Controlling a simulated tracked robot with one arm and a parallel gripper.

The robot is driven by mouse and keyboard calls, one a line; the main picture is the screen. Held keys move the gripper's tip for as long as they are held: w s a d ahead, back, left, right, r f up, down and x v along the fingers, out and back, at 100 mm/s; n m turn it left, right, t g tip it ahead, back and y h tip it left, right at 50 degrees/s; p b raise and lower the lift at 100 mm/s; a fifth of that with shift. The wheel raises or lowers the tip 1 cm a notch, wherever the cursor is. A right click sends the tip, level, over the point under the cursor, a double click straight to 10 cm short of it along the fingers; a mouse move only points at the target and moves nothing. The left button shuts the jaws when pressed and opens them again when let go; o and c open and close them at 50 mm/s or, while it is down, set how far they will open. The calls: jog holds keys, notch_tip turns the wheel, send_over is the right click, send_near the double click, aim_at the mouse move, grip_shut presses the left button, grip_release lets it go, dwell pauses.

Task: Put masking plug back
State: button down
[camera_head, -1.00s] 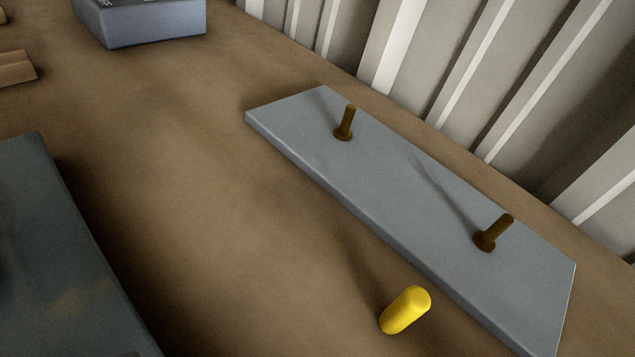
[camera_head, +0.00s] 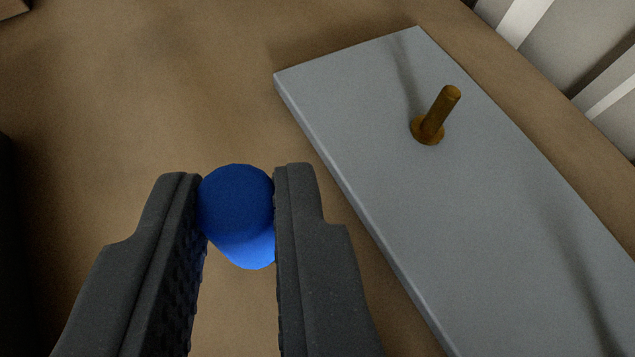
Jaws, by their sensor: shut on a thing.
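My gripper (camera_head: 238,215) shows at the lower left of the picture, its two dark fingers shut on a blue plug (camera_head: 236,205). The plug is rounded at its end and sits between the fingertips. A grey plate (camera_head: 470,230) lies to the right of the gripper. A brown peg with a round collar (camera_head: 436,117) stands bare on the plate, up and to the right of the held plug. The plug and the peg are apart. I cannot tell the plug's exact height above the table.
The brown tabletop (camera_head: 150,90) is clear to the left of the plate. A pale corrugated wall (camera_head: 590,60) stands at the upper right behind the plate. A dark object edge (camera_head: 6,230) shows at the far left. Part of a wooden piece (camera_head: 12,8) shows at the top left corner.

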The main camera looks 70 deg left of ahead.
jog(key=shift+w+a+f, duration=0.15)
jog(key=shift+w+f, duration=0.05)
notch_tip(320, 180, down, 3)
jog(key=shift+f+b, duration=0.2)
jog(key=shift+b, duration=0.65)
jog(key=shift+r, duration=0.1)
jog(key=c, duration=1.3)
grip_release()
jog(key=shift+c, duration=0.2)
jog(key=p+v, duration=0.3)
jog(key=v, duration=0.9)
